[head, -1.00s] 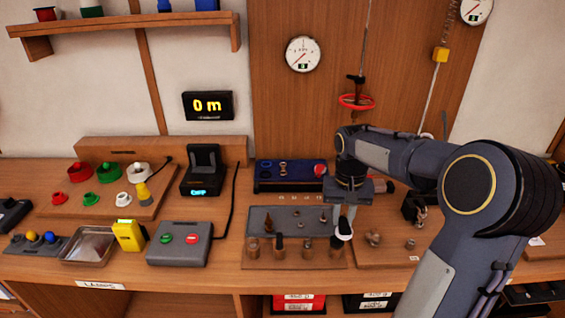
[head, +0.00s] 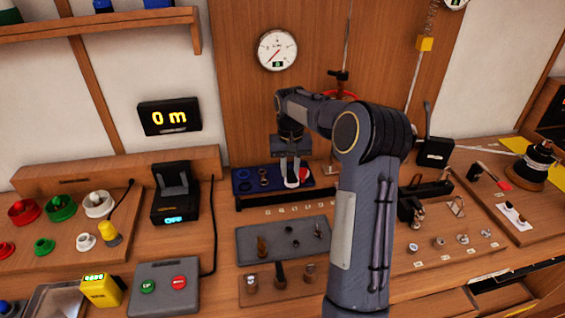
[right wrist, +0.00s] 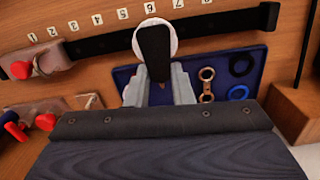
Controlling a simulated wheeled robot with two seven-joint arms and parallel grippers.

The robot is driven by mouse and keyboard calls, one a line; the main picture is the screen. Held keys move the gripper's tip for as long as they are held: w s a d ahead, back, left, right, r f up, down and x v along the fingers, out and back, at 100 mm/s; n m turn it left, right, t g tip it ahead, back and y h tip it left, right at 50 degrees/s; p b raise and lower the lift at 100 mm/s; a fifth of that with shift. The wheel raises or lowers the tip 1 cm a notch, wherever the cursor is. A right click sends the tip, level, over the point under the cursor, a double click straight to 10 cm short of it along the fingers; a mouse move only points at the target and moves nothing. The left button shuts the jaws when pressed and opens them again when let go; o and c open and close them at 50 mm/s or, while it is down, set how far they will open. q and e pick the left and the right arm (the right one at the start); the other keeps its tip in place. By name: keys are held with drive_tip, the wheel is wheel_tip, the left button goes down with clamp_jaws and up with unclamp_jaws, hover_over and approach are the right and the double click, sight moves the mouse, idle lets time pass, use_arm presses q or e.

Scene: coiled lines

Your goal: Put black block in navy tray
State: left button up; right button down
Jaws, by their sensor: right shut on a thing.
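The black block (right wrist: 154,44), a dark body with a white round part behind it, is between the fingers of my right gripper (right wrist: 158,88). My right gripper (head: 291,172) is shut on it. In the head view its white part (head: 291,183) shows below the fingers. The navy tray (head: 243,189) is low and lies at the back of the bench. The gripper and block are over its right part; I cannot tell the height. The tray (right wrist: 217,62) holds blue and dark rings and a metal link in the right wrist view. My left gripper is not in view.
A grey mat (head: 262,249) with several small parts lies in front of the tray. A black display stand (head: 174,198) is to its left, and a control box (head: 166,284) is nearer.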

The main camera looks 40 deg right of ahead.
drive_tip(key=w+d+p, duration=0.1)
drive_tip(key=w, duration=0.1)
drive_tip(key=w+d+f+p, duration=0.1)
drive_tip(key=w+d, duration=0.1)
drive_tip(key=w, duration=0.1)
drive_tip(key=w+d+p, duration=0.1)
drive_tip(key=w, duration=0.1)
drive_tip(key=shift+w+d+f, duration=0.15)
drive_tip(key=shift+w+f, duration=0.1)
drive_tip(key=shift+f, duration=0.15)
wheel_tip(320, 180, down, 4)
drive_tip(key=shift+f+p, duration=0.2)
drive_tip(key=shift+p, duration=0.55)
drive_tip(key=shift+w+f+p, duration=0.15)
drive_tip(key=shift+f+p, duration=0.05)
drive_tip(key=shift+p, duration=0.15)
drive_tip(key=shift+f, duration=0.2)
